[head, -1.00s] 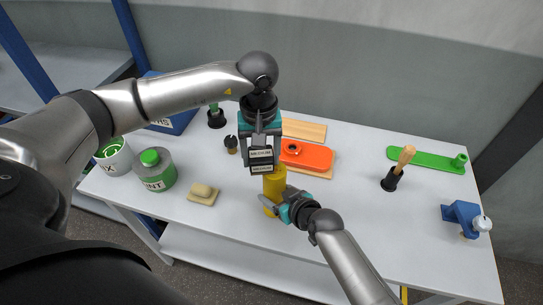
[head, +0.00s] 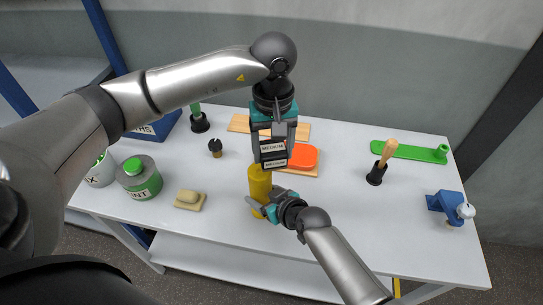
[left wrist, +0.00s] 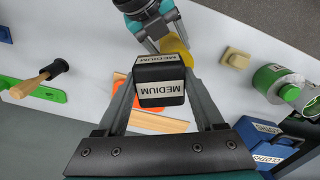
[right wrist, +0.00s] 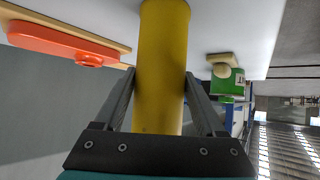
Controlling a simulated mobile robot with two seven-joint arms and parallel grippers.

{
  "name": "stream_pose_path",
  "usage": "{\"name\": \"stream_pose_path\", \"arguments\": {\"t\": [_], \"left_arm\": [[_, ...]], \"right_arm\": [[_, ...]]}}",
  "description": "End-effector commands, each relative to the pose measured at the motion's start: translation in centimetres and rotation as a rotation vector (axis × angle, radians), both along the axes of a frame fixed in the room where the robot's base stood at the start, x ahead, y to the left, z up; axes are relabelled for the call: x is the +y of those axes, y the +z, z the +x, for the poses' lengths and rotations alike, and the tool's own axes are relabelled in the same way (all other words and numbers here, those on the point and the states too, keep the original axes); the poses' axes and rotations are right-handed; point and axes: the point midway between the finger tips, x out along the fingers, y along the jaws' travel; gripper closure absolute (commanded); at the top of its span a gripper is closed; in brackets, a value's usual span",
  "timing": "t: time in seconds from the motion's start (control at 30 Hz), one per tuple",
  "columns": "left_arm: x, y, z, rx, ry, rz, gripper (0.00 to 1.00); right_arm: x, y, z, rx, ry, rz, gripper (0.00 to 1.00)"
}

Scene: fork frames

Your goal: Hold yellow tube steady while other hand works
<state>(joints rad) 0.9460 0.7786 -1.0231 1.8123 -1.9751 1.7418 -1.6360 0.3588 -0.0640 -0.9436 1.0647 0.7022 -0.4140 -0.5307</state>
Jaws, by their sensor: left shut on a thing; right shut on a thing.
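The yellow tube (head: 260,186) stands upright near the table's front edge. My right gripper (head: 265,207) is shut around it, low on the tube in the head view. The right wrist view shows the tube (right wrist: 161,60) between both fingers. My left gripper (head: 274,141) points down and is shut on a black block labelled MEDIUM (left wrist: 160,82). In the head view the block (head: 273,153) is just behind and right of the tube's top. The left wrist view shows the tube (left wrist: 176,48) beyond the block, partly hidden by it.
An orange piece (head: 304,154) on a wooden board lies behind, partly hidden by my left gripper. A wooden-handled tool (head: 385,155), green strip (head: 408,151) and blue fixture (head: 446,202) are to the right. A soap-like block (head: 190,197) and green-grey can (head: 140,180) are left.

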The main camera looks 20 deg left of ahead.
Motion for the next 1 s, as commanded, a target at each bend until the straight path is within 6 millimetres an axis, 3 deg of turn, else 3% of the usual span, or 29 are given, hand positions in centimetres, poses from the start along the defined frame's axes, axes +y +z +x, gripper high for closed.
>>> {"name": "stream_pose_path", "arguments": {"t": [0.43, 1.0], "left_arm": [[0.0, 3.9, 0.0, -0.003, 0.0, 0.0, 0.9], [0.0, 4.2, 0.0, -0.001, 0.001, 0.0, 0.9]], "right_arm": [[-0.1, -0.1, 0.0, 0.0, 0.0, -0.001, 0.94], [-0.1, -0.1, 0.0, 0.0, -0.001, -0.002, 0.94]]}}
